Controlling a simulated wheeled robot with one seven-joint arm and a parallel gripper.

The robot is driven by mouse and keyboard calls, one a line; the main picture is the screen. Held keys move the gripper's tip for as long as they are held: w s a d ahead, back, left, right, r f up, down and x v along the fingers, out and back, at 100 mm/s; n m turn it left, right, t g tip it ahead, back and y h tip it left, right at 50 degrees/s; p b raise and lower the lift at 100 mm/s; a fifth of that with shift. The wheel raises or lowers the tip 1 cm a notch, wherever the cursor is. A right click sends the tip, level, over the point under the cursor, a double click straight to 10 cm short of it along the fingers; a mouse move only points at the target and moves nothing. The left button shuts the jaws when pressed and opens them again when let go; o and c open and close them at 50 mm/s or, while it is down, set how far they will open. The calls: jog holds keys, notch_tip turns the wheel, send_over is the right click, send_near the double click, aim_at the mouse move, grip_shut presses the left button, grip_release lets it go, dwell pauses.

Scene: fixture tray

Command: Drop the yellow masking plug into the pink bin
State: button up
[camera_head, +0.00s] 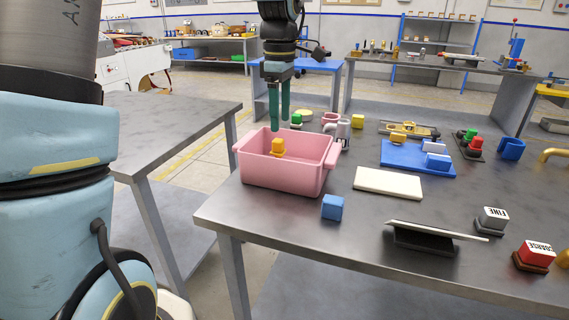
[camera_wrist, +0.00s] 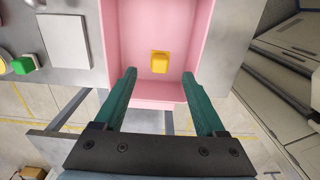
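The yellow masking plug (camera_head: 278,147) is inside the pink bin (camera_head: 285,178), within its walls. It also shows in the wrist view (camera_wrist: 159,62) against the pink inside of the bin (camera_wrist: 195,20), beyond my fingertips and apart from them. I cannot tell for sure whether it rests on the bin floor. My gripper (camera_head: 280,122) points down over the rear left part of the bin. In the wrist view its two green fingers (camera_wrist: 158,74) are spread wide with nothing between them.
A blue cube (camera_head: 332,207) sits in front of the bin and a white plate (camera_head: 388,183) lies to its right. A grey mug (camera_head: 343,131) and a yellow cube (camera_head: 357,121) stand behind. A blue tray (camera_head: 400,165) and stamp-like blocks are further right. The table front is partly clear.

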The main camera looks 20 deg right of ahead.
notch_tip(320, 180, up, 11)
jog(key=b, duration=0.1)
dwell(0.7)
jog(key=shift+f, duration=0.1)
jog(key=a+f+m, duration=0.6)
jog(key=a+f, duration=0.7)
jog(key=a, duration=0.4)
jog(key=s+a+f+m, duration=0.2)
jog(key=s+a+f, duration=0.1)
jog(key=a, duration=0.3)
jog(key=s+a+f+m+t, duration=0.1)
jog(key=s+a+f+m, duration=0.2)
jog(key=s+a+f, duration=0.1)
jog(key=shift+s+a+f+t, duration=0.3)
jog(key=shift+a+f, duration=0.6)
jog(key=shift+f, duration=0.05)
